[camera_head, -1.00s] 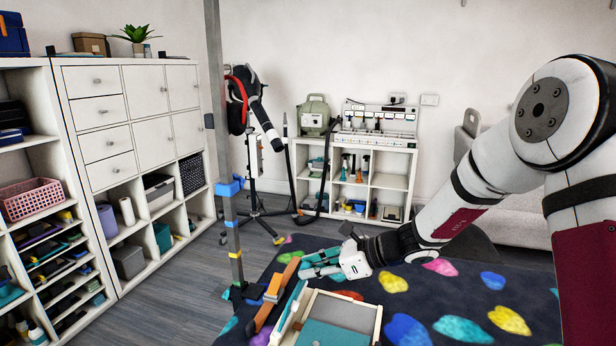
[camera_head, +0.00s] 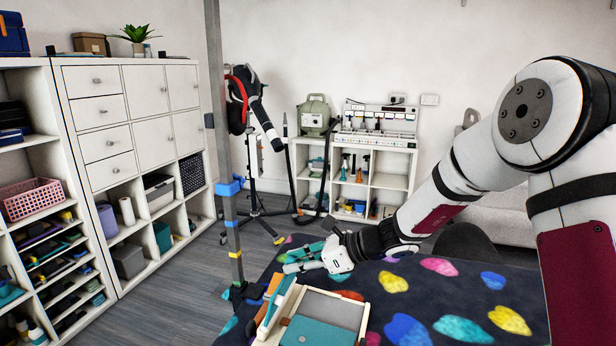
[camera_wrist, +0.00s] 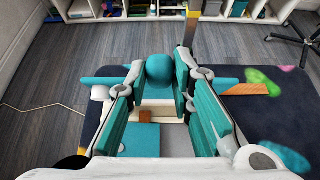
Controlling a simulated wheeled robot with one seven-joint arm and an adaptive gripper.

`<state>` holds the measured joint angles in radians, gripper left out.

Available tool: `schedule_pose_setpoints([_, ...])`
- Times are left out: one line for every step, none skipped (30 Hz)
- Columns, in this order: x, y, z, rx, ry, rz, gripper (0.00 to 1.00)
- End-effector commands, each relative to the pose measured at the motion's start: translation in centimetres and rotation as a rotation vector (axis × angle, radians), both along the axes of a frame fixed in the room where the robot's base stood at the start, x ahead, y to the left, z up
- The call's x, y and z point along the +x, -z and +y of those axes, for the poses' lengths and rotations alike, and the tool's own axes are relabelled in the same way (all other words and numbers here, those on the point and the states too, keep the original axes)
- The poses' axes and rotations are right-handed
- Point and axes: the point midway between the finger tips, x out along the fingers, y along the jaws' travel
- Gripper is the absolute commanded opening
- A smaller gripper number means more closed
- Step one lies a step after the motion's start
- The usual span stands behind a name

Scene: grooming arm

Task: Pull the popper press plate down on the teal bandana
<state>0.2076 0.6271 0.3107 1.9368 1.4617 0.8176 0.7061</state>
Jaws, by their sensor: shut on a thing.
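My gripper (camera_head: 293,262) reaches in from the right above the far left of a pale wooden press frame (camera_head: 366,318). In the wrist view its teal-padded fingers (camera_wrist: 160,72) are shut on a round teal knob (camera_wrist: 158,70), one on each side. A teal and white press plate (camera_head: 277,303) stands tilted at the frame's left side. The teal bandana (camera_head: 318,332) lies flat in the frame, next to a grey panel (camera_head: 330,305). The bandana also shows below the knob in the wrist view (camera_wrist: 140,140). How the knob joins the plate is hidden.
A dark mat with coloured paw prints (camera_head: 405,310) lies under the press. A grey post (camera_head: 232,240) with blue and yellow bands stands left of my gripper. White shelves (camera_head: 150,130) line the left wall.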

Motion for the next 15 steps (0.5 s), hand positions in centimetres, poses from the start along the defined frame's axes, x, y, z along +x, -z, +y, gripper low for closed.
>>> schedule_pose_setpoints([0.1, -0.3, 0.1, 0.004, -0.001, -0.004, 0.0])
schedule_pose_setpoints([0.1, -0.3, 0.1, 0.004, -0.001, -0.004, 0.0])
schedule_pose_setpoints([0.1, -0.3, 0.2, 0.004, -0.001, -0.004, 0.0])
schedule_pose_setpoints([0.1, -0.3, 0.2, 0.004, -0.001, -0.004, 0.0])
schedule_pose_setpoints([0.1, -0.3, 0.3, 0.004, -0.001, -0.004, 0.0])
schedule_pose_setpoints([0.2, -0.3, 0.5, 0.004, -0.002, -0.005, 0.0])
schedule_pose_setpoints([0.3, -0.3, 0.7, 0.004, -0.002, -0.005, 0.0])
schedule_pose_setpoints([0.3, -0.4, 0.9, 0.004, -0.003, -0.005, 0.0])
schedule_pose_setpoints([0.4, -0.4, 1.2, 0.003, -0.003, -0.005, 0.0])
schedule_pose_setpoints([0.5, -0.5, 1.4, 0.004, -0.003, -0.006, 0.0])
schedule_pose_setpoints([0.6, -0.5, 1.6, 0.005, -0.003, -0.005, 0.0])
schedule_pose_setpoints([0.7, -0.5, 2.0, 0.005, -0.004, -0.004, 0.0])
schedule_pose_setpoints([0.7, -0.6, 2.2, 0.004, -0.004, -0.004, 0.0])
schedule_pose_setpoints([0.8, -0.6, 2.4, 0.004, -0.004, -0.004, 0.0])
schedule_pose_setpoints([0.9, -0.6, 2.6, 0.004, -0.003, -0.005, 0.0])
